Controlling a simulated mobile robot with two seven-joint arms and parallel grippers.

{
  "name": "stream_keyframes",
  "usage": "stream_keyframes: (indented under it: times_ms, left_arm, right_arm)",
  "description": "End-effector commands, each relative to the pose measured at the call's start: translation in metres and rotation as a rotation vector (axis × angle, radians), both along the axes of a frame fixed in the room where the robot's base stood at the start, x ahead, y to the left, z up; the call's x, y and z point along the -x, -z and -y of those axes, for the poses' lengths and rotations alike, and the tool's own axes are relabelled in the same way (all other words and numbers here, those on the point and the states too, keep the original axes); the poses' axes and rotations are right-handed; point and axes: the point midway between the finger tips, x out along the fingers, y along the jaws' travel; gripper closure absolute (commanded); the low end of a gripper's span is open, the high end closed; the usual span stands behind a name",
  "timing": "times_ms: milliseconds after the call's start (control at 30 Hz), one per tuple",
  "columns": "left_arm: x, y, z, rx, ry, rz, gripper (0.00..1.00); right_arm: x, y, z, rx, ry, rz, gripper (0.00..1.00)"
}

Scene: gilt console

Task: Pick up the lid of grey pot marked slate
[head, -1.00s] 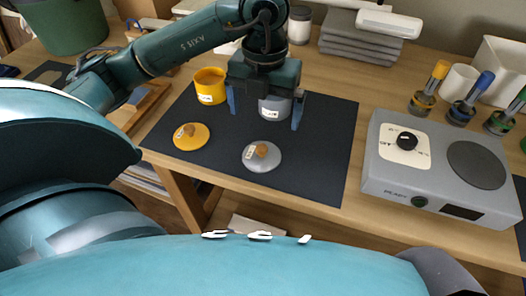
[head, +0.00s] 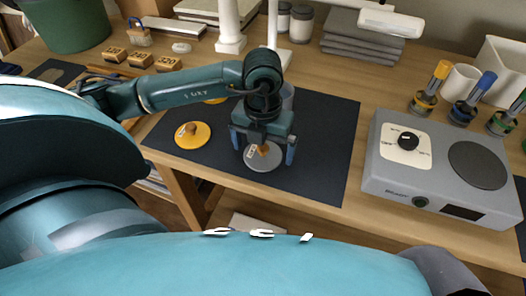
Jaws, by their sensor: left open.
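The grey lid (head: 266,163) with its wooden knob and small label lies flat on the dark mat (head: 325,130). My left gripper (head: 263,152) is open above this lid, its two blue fingers on either side of the knob. I cannot tell whether the fingers touch the lid. The grey pot (head: 288,97) stands behind the gripper and is mostly hidden by it. The yellow lid (head: 193,135) lies on the mat to the left. The yellow pot is almost wholly hidden behind my left arm. My right gripper is not in view.
A grey hotplate device (head: 441,165) stands right of the mat. Brushes in jars and a white cup (head: 459,83) are behind it. A white lamp stand (head: 277,30), grey folded stack (head: 362,43) and wooden blocks (head: 140,59) are at the back. The mat's right part is clear.

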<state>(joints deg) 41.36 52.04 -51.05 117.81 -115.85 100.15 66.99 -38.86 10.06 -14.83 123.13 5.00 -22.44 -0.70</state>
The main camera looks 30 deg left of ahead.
Motion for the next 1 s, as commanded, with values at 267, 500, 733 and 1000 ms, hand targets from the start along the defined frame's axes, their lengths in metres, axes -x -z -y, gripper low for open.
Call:
stream_keyframes:
  times_ms: [267, 500, 733, 1000]
  left_arm:
    - [0.000, 0.000, 0.000, 0.001, 0.000, 0.000, 0.16]
    - [0.000, -0.001, 0.000, 0.001, 0.000, 0.000, 0.35]
    - [0.000, -0.001, 0.000, 0.001, 0.000, 0.001, 0.47]
    - [-0.001, -0.014, 0.000, 0.001, 0.000, 0.005, 0.47]
  right_arm:
    - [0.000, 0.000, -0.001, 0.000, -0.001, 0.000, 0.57]
    - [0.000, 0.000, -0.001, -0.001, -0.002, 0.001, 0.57]
    - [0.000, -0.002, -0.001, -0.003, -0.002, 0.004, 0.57]
    - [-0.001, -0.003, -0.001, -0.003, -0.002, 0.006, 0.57]
